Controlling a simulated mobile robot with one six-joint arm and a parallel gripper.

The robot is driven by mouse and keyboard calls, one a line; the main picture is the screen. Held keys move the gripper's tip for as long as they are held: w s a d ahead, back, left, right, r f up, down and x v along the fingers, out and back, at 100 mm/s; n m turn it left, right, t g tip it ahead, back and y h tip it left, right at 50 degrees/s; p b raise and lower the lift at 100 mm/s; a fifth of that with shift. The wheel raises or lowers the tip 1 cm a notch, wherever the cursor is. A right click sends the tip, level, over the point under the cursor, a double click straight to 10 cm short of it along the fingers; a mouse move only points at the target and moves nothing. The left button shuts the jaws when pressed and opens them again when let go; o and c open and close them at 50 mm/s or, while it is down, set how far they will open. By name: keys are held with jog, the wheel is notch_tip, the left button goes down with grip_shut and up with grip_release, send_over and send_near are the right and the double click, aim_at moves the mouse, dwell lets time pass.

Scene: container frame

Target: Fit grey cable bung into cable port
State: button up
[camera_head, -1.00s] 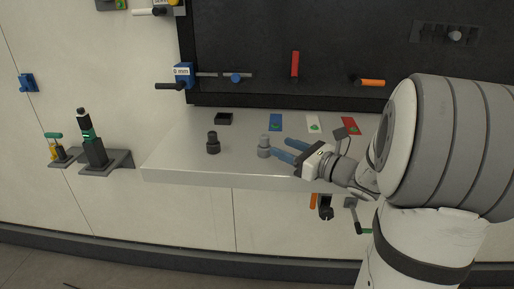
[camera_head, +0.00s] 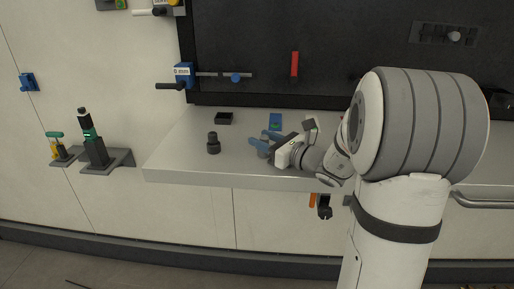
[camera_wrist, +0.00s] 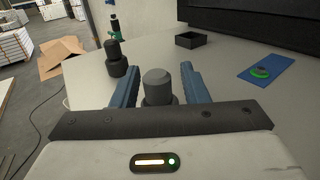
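The grey bung (camera_wrist: 157,86) stands upright on the shelf in the wrist view, between the two blue fingers of my gripper (camera_wrist: 158,82). The fingers are open, one on each side of the bung, with a narrow gap showing on both sides. In the head view my gripper (camera_head: 262,146) is low over the front of the shelf, and its fingers mostly hide the bung. A similar black bung (camera_head: 213,143) stands to the left, and it also shows in the wrist view (camera_wrist: 116,60). I cannot make out which opening is the cable port.
The pale shelf (camera_head: 180,165) also holds a small black open box (camera_head: 224,118) and a blue card (camera_head: 276,121) with a green piece. A dark panel (camera_head: 340,60) with fittings rises behind. A green and black tool (camera_head: 92,140) stands on a wall bracket at left.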

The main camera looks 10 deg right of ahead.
jog(key=c, duration=0.8)
jog(key=shift+c, duration=0.2)
